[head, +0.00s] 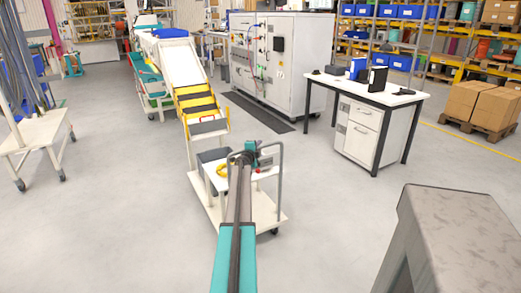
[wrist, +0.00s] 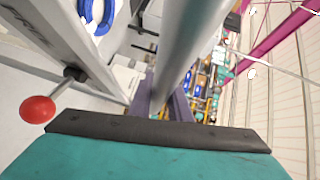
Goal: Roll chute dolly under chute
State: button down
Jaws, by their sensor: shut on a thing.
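The chute dolly (head: 207,200) is a low white cart with a raised white shelf, castors and a grey tubular push handle (head: 282,180). A grey box and a yellow ring (head: 222,170) sit on it. My gripper (head: 254,153) is at the top of the handle, shut on its bar. In the wrist view the grey handle tube (wrist: 190,50) runs up from the dark finger pad (wrist: 160,130).
A white desk (head: 375,90) with binders stands to the right, and a large white machine cabinet (head: 285,60) behind it. A white cable trolley (head: 38,130) is at the left. A grey block (head: 460,230) fills the lower right. Floor left of the dolly is clear.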

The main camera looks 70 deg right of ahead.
jog(key=c, duration=1.6)
grip_release()
jog(key=shift+w+a+f, duration=0.15)
jog(key=shift+w+a, duration=0.15)
jog(key=shift+w, duration=0.4)
jog(key=shift+c, duration=0.2)
jog(key=shift+s+d, duration=0.1)
jog(key=shift+s, duration=0.3)
jog(key=shift+s, duration=0.1)
jog(key=a+r, duration=0.2)
jog(key=a, duration=1.1)
jog(key=shift+a+p, duration=0.3)
jog(key=shift+a, duration=0.05)
jog(key=shift+w, duration=0.2)
